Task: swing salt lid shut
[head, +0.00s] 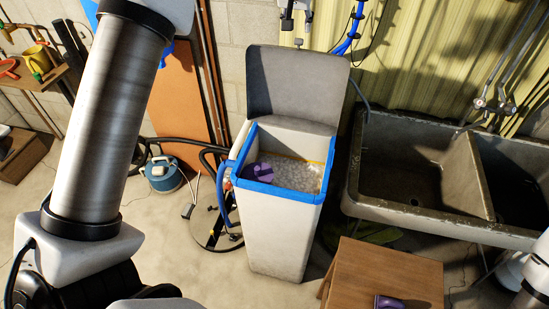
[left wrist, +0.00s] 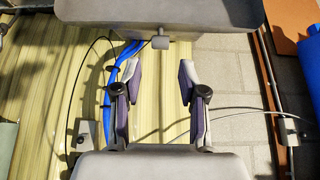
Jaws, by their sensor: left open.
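The salt lid (head: 297,80) is a grey slab standing open and upright at the back of the pale softener cabinet (head: 283,235). A small tab (head: 299,42) shows at its top edge. The blue-rimmed opening holds white salt (head: 297,172) and a purple object (head: 257,170). My left gripper (head: 297,20) is open above the lid's top edge, its fingers pointing down. In the left wrist view, its spread purple-grey fingers (left wrist: 159,85) lie either side of the line to the tab (left wrist: 160,43), with the lid edge (left wrist: 160,12) beyond. Nothing is between the fingers. My right gripper is out of view.
A stone double sink (head: 400,205) stands close on the right. A wooden stool (head: 385,268) bearing a purple item is in front right. Blue hoses (head: 350,35) run along the yellow corrugated panel behind. A hose and a blue canister (head: 163,175) lie left of the cabinet.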

